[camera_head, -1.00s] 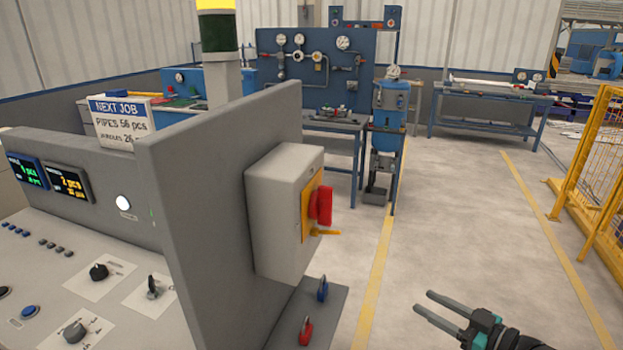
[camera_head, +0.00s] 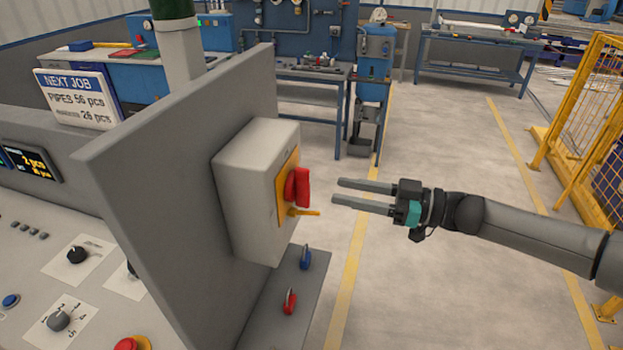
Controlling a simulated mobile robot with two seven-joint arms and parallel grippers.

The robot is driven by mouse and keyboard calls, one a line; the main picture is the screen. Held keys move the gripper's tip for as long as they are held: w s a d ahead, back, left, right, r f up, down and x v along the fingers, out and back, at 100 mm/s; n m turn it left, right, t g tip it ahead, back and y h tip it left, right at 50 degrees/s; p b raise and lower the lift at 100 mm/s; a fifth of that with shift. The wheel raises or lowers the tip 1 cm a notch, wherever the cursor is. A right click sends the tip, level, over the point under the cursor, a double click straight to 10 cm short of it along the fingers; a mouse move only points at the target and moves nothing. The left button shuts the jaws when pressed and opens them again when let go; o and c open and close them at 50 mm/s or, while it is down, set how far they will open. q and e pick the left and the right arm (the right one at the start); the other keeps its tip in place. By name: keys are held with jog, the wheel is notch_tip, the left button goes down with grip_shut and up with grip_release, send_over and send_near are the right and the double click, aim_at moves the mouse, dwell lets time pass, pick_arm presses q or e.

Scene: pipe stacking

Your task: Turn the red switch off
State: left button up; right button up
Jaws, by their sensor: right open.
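The red switch (camera_head: 298,187) is a red handle on a yellow plate (camera_head: 284,176), on the side of a light grey box (camera_head: 243,190). The handle looks upright. The box is fixed to a grey panel. My right gripper (camera_head: 336,191) is open and empty, just right of the red handle. Its two fingers point left toward the handle, with a gap between them and it. My left gripper is not in view.
A yellow lever (camera_head: 304,212) sticks out below the red handle. A red padlock-like piece (camera_head: 289,301) and a blue one (camera_head: 305,257) stand on the ledge below. A yellow fence (camera_head: 590,130) is at right. The floor between is clear.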

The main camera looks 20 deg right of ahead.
aim_at(300, 188)
jog(key=p+x, duration=0.1)
jog(key=x, duration=0.6)
jog(key=shift+w+a, duration=0.15)
grip_shut()
dwell(0.4)
